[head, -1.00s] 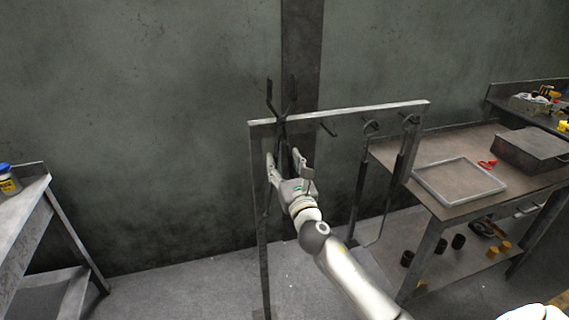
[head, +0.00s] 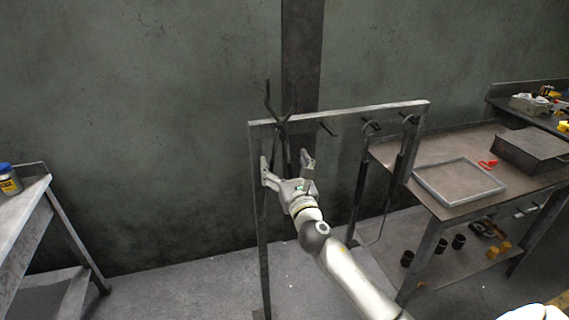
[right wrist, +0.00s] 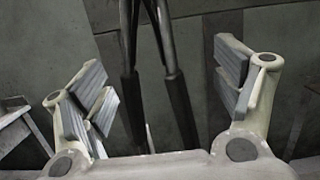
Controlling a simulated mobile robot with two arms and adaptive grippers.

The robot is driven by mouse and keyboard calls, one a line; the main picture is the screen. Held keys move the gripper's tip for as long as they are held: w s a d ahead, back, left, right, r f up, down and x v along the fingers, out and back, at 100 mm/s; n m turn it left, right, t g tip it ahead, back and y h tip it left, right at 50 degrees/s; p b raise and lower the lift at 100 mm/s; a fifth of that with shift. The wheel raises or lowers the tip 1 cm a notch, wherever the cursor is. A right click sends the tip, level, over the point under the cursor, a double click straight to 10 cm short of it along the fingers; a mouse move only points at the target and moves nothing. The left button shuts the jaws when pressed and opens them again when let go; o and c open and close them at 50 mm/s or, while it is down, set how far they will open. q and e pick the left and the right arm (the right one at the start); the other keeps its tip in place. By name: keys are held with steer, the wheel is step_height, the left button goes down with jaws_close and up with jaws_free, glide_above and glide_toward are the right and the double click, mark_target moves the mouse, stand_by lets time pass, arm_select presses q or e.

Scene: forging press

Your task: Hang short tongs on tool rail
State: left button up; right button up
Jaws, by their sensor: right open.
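The short tongs (head: 281,121) are dark and upright at the left end of the tool rail (head: 355,113). Their jaws spread above the rail and their handles hang below it. They appear to rest at the rail; the exact contact with a peg is too small to tell. My right gripper (head: 286,160) is open below the rail, with a finger on each side of the handles. In the right wrist view the two dark handles (right wrist: 177,105) stand between the spread finger pads, with gaps on both sides. My left gripper is not in view.
Other long tools (head: 396,165) hang on the right part of the rail, and a free peg (head: 328,129) lies between. A workbench with a grey tray (head: 432,188) stands to the right. Another table (head: 38,190) is at the left. The wall is close behind the rail.

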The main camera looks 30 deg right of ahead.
steer(key=shift+o, duration=0.5)
steer(key=v, duration=1.2)
steer(key=shift+d, duration=0.1)
